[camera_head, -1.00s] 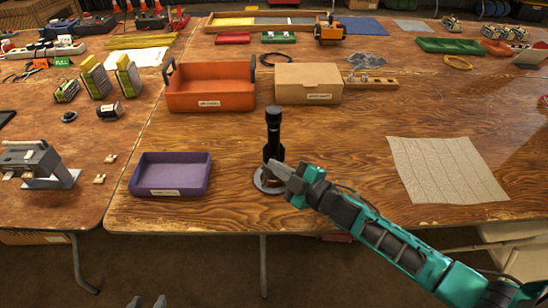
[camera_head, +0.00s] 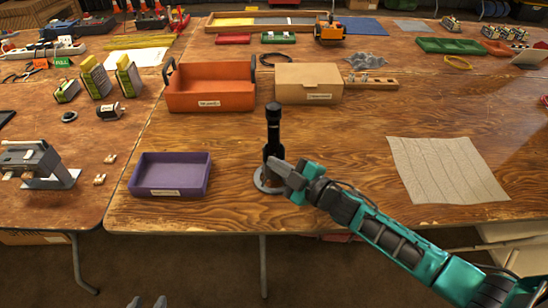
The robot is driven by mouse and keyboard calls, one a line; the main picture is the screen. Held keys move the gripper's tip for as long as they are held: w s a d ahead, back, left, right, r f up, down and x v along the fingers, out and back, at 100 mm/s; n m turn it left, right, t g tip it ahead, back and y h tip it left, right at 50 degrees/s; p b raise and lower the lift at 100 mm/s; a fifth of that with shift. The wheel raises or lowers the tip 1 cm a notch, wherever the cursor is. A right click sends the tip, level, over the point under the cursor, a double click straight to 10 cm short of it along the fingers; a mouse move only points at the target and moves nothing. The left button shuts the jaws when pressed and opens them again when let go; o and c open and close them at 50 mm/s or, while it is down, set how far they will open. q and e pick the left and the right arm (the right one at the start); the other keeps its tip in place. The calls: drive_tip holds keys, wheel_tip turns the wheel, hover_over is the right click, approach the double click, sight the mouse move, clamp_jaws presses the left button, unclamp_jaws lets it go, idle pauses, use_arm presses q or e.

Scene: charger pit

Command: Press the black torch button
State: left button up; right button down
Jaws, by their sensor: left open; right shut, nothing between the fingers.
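A black torch (camera_head: 273,128) stands upright on a round grey base (camera_head: 261,184) near the front edge of the table. Its black button cannot be made out; my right gripper covers the torch's lower part. My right gripper (camera_head: 276,170) is shut with nothing held, its tip at the torch's lower body from the front right. Whether it touches the torch cannot be told. My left gripper (camera_head: 148,302) shows only its fingertips at the bottom edge, open and empty, well below and left of the torch.
A purple tray (camera_head: 144,187) stands left of the torch. An orange bin (camera_head: 211,102) and a cardboard box (camera_head: 309,81) stand behind. A grey mat (camera_head: 446,170) lies at the right.

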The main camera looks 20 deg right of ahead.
idle(0.4)
drive_tip(key=shift+s+a+p, duration=0.25)
drive_tip(key=shift+s+p, duration=0.15)
drive_tip(key=shift+s, duration=0.5)
drive_tip(key=s, duration=0.2)
drive_tip(key=s+a+p, duration=0.1)
drive_tip(key=s, duration=0.2)
drive_tip(key=shift+a+p, duration=0.2)
drive_tip(key=shift+p, duration=0.1)
drive_tip(key=shift+w, duration=0.1)
